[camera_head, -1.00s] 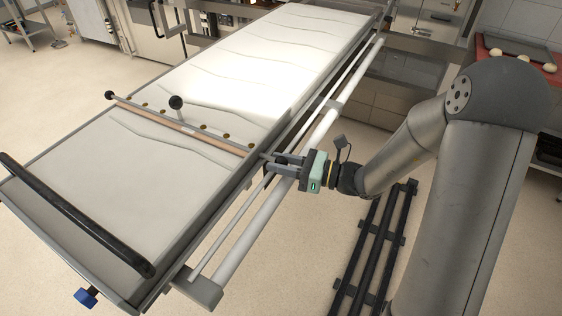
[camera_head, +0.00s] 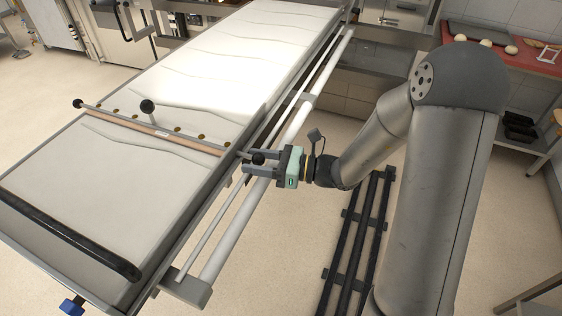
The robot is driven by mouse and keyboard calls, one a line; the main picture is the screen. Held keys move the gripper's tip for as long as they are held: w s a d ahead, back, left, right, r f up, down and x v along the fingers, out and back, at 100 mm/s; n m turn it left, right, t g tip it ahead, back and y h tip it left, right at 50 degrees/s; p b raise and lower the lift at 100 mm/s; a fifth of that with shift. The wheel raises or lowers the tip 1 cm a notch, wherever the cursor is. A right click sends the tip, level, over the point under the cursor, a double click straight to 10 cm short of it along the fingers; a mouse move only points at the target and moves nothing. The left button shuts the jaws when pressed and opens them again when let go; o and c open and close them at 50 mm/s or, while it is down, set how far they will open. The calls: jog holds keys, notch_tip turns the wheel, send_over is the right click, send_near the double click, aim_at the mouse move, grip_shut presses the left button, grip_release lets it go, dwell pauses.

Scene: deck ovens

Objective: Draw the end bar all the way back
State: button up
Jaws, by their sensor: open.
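A crossbar (camera_head: 190,141), a wooden strip with a thin metal rod, lies across the white loader belt (camera_head: 90,185). It has a black ball at its left end and a black knob (camera_head: 147,106) standing up on it. Its right end reaches past the belt's right side to my gripper (camera_head: 245,161). My gripper is open, its two fingers pointing left. A black ball (camera_head: 258,158) shows between the fingers; I cannot tell whether they touch it. A thick black bar (camera_head: 65,232) spans the belt's near end.
White and grey rails (camera_head: 232,232) run along the loader's right side, beneath my gripper. Dark floor rails (camera_head: 352,240) lie right of it. Ovens stand at the back. A red-topped bench (camera_head: 520,52) with dough pieces is at upper right.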

jog(key=shift+d, duration=0.5)
jog(key=b+v, duration=0.2)
jog(key=v, duration=1.4)
jog(key=shift+s, duration=0.25)
jog(key=shift+d, duration=0.15)
jog(key=s+a+f+n+g+h, duration=0.1)
jog(key=s+a+n+g+h, duration=0.55)
jog(key=s+n, duration=0.3)
jog(key=s+d+n+t+h, duration=0.3)
jog(key=s+d+n+h, duration=0.4)
jog(key=n+h, duration=0.4)
jog(key=shift+d+f+n, duration=0.2)
jog(key=shift+f+n, duration=0.1)
jog(key=shift+n, duration=0.95)
